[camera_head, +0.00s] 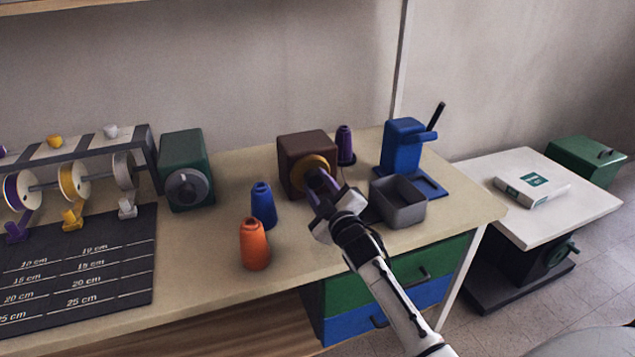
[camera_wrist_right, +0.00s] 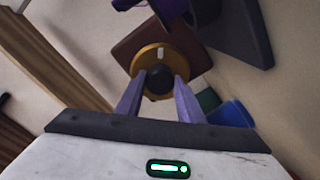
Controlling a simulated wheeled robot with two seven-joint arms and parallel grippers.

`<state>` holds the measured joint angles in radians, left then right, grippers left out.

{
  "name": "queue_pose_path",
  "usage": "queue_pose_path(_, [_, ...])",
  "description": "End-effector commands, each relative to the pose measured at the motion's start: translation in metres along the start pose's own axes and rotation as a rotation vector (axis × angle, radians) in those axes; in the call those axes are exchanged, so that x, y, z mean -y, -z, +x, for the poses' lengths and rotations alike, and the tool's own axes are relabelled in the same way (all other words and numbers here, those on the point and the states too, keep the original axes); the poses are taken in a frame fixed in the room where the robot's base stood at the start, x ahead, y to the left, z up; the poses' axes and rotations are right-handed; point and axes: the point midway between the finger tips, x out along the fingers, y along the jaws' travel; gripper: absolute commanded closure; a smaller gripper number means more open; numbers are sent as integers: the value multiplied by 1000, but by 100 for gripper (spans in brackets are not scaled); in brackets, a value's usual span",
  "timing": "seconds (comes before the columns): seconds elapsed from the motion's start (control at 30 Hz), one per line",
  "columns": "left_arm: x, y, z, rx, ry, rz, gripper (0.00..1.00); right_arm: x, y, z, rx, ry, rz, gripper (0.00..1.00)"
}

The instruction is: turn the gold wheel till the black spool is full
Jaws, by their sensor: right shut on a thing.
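The gold wheel (camera_head: 300,171) is on the front of a dark brown box (camera_head: 303,146) on the workbench. In the right wrist view the gold wheel (camera_wrist_right: 147,58) shows a pale mark near its rim and a round black knob (camera_wrist_right: 159,81) on its face. My right gripper (camera_head: 320,184) reaches the wheel from the front right. In its wrist view the fingers (camera_wrist_right: 159,88) are shut on the black knob. I cannot make out a black spool in either view. My left gripper is not in view.
An orange cone (camera_head: 255,245) and a blue cone (camera_head: 263,206) stand left of my arm. A grey bin (camera_head: 400,203) and a blue stand (camera_head: 402,150) are to the right. A green box (camera_head: 184,155) and a reel rack (camera_head: 95,150) are at left.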

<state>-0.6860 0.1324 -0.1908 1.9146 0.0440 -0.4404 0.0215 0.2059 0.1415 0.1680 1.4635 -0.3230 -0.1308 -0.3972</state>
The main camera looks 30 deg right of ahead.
Motion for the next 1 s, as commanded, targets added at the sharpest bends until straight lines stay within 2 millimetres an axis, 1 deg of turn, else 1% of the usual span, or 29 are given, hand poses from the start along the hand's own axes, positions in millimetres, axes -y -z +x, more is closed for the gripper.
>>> queue_pose_path(0.2, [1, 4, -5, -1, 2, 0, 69, 0, 0, 0, 3, 2, 172, 88])
queue_pose_path(0.5, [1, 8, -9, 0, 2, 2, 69, 1, 0, 0, 2, 2, 327, 88])
queue_pose_path(0.73, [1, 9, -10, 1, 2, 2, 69, 1, -1, 0, 3, 2, 375, 88])
queue_pose_path(1.0, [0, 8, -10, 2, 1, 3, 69, 1, -1, 0, 3, 2, 382, 88])
